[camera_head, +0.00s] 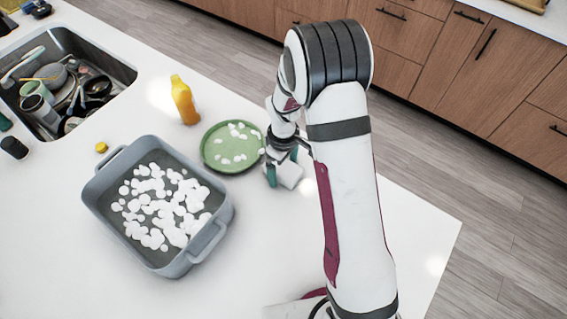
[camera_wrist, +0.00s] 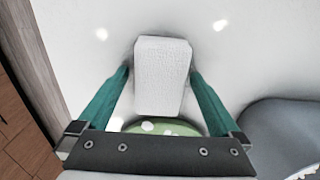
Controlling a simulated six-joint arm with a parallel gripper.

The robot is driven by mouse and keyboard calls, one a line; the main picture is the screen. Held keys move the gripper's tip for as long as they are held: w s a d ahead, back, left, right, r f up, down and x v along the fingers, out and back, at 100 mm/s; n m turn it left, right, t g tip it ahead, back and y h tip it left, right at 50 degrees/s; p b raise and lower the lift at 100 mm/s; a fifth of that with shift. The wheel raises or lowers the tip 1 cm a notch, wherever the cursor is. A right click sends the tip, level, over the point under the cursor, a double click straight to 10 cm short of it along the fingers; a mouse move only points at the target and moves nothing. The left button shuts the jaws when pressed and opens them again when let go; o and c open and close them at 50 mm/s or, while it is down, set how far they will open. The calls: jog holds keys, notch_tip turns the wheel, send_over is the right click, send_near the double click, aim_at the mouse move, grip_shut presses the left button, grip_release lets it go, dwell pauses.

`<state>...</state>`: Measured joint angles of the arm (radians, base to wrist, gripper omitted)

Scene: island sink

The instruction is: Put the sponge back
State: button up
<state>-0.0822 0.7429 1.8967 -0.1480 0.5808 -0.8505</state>
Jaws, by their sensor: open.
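The sponge is a white rectangular block that lies on the white countertop beside the green plate. It shows in the head view (camera_head: 289,174) and, in the wrist view (camera_wrist: 162,75), between my two teal fingers. My gripper (camera_wrist: 161,85) is open around the sponge, with a finger on each long side. The left fingertip is very close to the sponge; I cannot tell whether it touches. In the head view my gripper (camera_head: 282,170) is low over the counter, and my arm partly hides this spot.
A green plate (camera_head: 213,152) with white foam is left of my gripper. A grey baking dish (camera_head: 110,175) with foam stands at front left. The counter's right side is clear.

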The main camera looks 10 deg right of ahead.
aim_at(283, 167)
notch_tip(283, 167, up, 11)
jog(key=s+r+m, duration=0.3)
jog(key=s+m, duration=0.2)
jog(key=s, duration=0.3)
jog(key=s+r+m+y, duration=0.1)
jog(key=s+r+m, duration=0.3)
jog(key=s, duration=0.5)
jog(key=s+r+m, duration=0.3)
jog(key=s+m, duration=0.2)
jog(key=s, duration=0.3)
jog(key=shift+s+a+r+m+y, duration=0.15)
jog(key=shift+s+m+y, duration=0.15)
jog(key=shift+s+y, duration=0.1)
jog(key=shift+w, duration=0.1)
